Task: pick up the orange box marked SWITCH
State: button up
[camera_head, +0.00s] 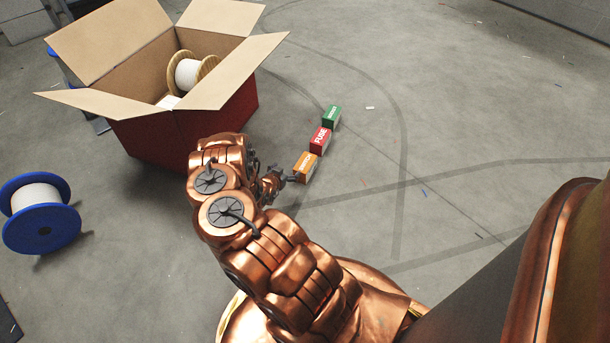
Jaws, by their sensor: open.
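The orange box (305,167) sits on the floor, nearest to me in a short row of small boxes. It has pale lettering on top, too small here to read surely. My gripper (289,177) is open at the left side of the orange box, low near the floor. Its fingertips are very close to the box's near left edge; I cannot tell whether they touch it. My arm hides part of the gripper's wrist.
A red box marked FUSE (320,140) and a green box (331,116) stand just behind the orange one. Floor to the right is mostly clear.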

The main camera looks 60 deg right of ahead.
aim_at(302, 167)
jog(key=shift+g+h, duration=0.4)
jog(key=shift+h, duration=0.1)
jog(key=s+d, duration=0.1)
jog(key=s+d+f, duration=0.1)
jog(key=s, duration=0.1)
jog(key=shift+s+d+f+b, duration=0.1)
jog(key=shift+d+b, duration=0.3)
jog(key=shift+b+x, duration=1.85)
jog(key=shift+x, duration=1.45)
jog(key=shift+d+f, duration=0.1)
jog(key=shift+d, duration=0.4)
jog(key=shift+a+f, duration=0.1)
grip_shut()
